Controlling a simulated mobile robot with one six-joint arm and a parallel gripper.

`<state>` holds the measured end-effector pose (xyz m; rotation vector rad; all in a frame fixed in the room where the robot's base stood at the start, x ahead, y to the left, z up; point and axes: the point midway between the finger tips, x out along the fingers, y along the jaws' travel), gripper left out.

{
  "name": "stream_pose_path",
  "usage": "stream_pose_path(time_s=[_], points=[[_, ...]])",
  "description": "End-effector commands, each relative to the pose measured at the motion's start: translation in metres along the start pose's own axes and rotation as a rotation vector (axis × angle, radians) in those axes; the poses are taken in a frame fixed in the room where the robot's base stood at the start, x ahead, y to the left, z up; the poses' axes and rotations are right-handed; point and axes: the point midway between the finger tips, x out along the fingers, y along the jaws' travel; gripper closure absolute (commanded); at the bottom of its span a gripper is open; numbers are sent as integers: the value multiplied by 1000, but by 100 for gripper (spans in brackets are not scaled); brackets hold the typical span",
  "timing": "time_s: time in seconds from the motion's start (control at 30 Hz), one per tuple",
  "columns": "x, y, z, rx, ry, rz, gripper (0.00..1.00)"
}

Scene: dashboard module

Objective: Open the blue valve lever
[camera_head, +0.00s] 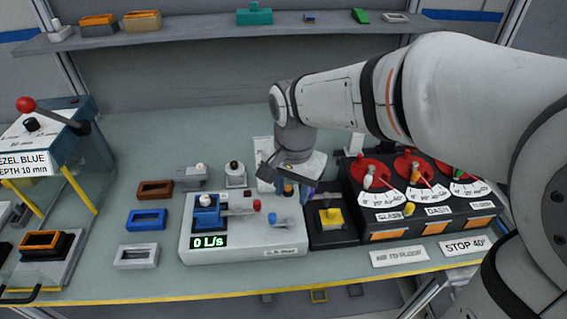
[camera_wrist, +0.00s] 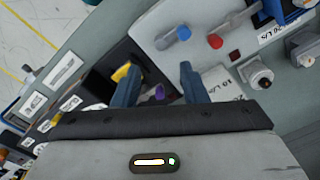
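The blue valve lever (camera_head: 281,222) lies on the right part of a pale grey module (camera_head: 240,250), with a rounded blue knob. In the wrist view the blue lever (camera_wrist: 174,37) is above the fingertips, apart from them. A red-knobbed lever (camera_head: 257,205) sits to its left, and also shows in the wrist view (camera_wrist: 216,41). The module's display (camera_head: 209,242) reads 0 L/s beneath a blue valve body (camera_head: 207,212). My gripper (camera_wrist: 158,75) is open, with nothing held between its two blue fingers. In the head view my gripper (camera_head: 290,184) is behind the blue lever; its fingertips are partly hidden.
A black box with a yellow button (camera_head: 331,217) stands right of the module. A dial panel with red knobs (camera_head: 407,164) is farther right. A small purple part (camera_wrist: 155,93) shows between the fingers. Brown, blue and white frames lie left. A shelf (camera_head: 210,40) runs behind.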

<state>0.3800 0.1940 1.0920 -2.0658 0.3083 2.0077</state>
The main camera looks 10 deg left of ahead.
Motion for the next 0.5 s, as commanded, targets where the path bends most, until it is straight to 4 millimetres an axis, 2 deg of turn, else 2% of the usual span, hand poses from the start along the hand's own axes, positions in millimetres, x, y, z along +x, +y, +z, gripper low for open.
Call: stream_pose_path(time_s=[0.03, 0.1, 0.2, 0.33, 0.5], points=[[0, -16, 6, 12, -11, 12, 61], [3, -30, 11, 38, -19, 22, 61], [8, -40, 15, 60, -25, 30, 61], [22, -40, 16, 66, -26, 33, 61], [50, -39, 16, 67, -27, 33, 61]])
